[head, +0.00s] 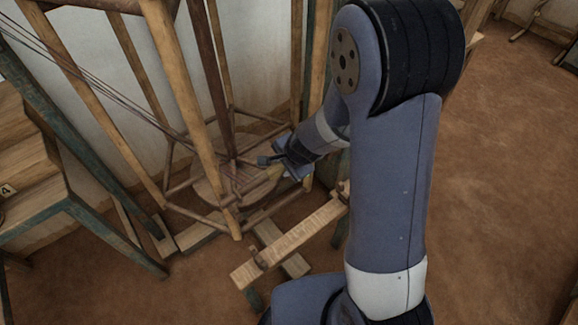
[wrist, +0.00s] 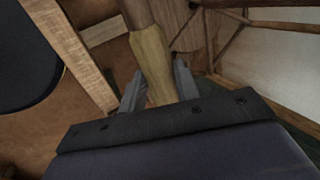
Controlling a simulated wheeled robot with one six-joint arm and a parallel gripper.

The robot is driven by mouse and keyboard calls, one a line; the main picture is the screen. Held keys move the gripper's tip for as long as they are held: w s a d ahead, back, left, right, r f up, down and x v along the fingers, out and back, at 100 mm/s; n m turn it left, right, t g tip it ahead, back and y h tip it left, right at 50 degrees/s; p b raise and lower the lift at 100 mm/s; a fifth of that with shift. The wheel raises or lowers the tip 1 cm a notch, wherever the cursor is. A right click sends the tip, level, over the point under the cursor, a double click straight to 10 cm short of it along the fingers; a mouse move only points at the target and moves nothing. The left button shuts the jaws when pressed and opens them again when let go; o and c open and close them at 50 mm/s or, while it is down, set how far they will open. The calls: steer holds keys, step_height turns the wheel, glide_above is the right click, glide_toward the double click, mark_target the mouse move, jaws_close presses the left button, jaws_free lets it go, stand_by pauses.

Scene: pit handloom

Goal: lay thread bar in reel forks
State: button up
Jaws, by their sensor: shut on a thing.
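My gripper (head: 279,164) reaches down to the left, low beside the tall wooden reel frame (head: 183,95). In the wrist view its two grey fingers (wrist: 157,86) stand on either side of a pale wooden bar (wrist: 151,58) with a darker upper section. It is shut on this bar, which I take to be the thread bar. In the head view the bar is hardly distinguishable among the reel's poles and my arm. A low wooden beam (head: 296,240) with small uprights near both ends lies in front of the reel; these may be the forks, but I cannot tell.
A round wooden base (head: 208,188) sits inside the reel frame. A bench with green legs (head: 108,233) stands at the left, and dark threads (head: 95,78) slant from the upper left to the reel. The brown floor (head: 505,190) at the right is clear.

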steer(key=shift+w+a+p, duration=0.35)
steer(key=shift+w+a, duration=0.05)
steer(key=shift+w, duration=0.15)
step_height(320, 180, down, 5)
steer(key=b, duration=0.5)
steer(key=o, duration=1.2)
steer(key=p+v, duration=0.4)
steer(key=v, duration=0.6)
steer(key=shift+s+d+r, duration=0.15)
steer(key=shift+s+r, duration=0.05)
steer(key=shift+r, duration=0.15)
steer(key=shift+f, duration=0.1)
